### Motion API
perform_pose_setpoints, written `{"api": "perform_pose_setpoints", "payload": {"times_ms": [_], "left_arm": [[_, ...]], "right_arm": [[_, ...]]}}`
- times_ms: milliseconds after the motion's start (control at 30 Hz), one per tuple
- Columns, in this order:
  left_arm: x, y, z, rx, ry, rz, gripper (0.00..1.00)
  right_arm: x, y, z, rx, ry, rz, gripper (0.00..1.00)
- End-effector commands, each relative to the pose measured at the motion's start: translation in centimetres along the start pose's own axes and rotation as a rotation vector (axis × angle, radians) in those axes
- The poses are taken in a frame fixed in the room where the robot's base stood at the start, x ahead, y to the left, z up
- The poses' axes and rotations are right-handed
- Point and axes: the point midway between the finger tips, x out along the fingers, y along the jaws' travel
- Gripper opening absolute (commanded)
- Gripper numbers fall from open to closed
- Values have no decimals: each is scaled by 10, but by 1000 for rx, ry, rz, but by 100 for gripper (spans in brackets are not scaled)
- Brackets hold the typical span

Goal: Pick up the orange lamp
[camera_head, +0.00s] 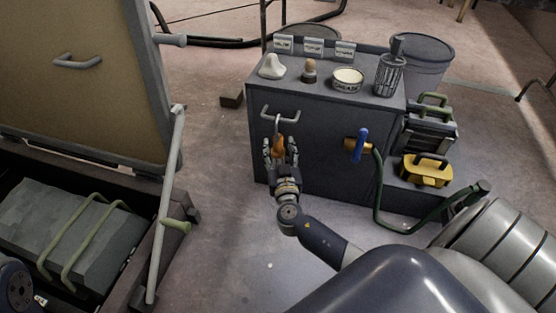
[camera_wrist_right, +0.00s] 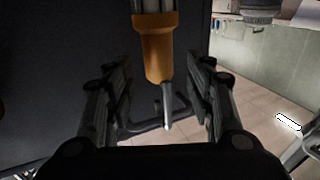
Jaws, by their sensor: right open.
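The orange lamp (camera_head: 279,144) hangs by a pale hook from the bar handle (camera_head: 281,112) on the front of the dark grey cabinet. My right gripper (camera_head: 281,152) is open in front of the cabinet, with its fingers on either side of the lamp. In the right wrist view, the lamp's orange body (camera_wrist_right: 158,48) and metal hook (camera_wrist_right: 167,105) lie between the two spread fingers of my right gripper (camera_wrist_right: 160,70). Gaps show on both sides of the lamp there. The fingers partly hide the lamp in the head view. My left gripper is not in view.
On the cabinet top (camera_head: 310,85) stand a grease tin (camera_head: 347,80), a wire cage (camera_head: 389,75) and small items. A blue-handled valve (camera_head: 361,146) with a green hose sticks out to the right. An open chest (camera_head: 70,230) is at left.

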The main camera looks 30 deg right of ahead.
Motion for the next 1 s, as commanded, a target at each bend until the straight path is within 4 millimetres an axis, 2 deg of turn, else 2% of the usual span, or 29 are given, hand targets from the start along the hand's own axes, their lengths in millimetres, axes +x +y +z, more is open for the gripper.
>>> {"api": "perform_pose_setpoints", "payload": {"times_ms": [100,233,533,700,767,1000], "left_arm": [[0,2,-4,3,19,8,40],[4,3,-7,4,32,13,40],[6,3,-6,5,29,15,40],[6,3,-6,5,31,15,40],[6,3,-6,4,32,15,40],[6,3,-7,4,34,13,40]], "right_arm": [[21,1,3,-1,4,2,50],[36,1,2,-1,3,1,50],[41,1,2,0,0,1,50],[41,1,2,0,0,1,11],[41,1,2,0,0,1,0],[41,1,0,0,3,2,0]]}}
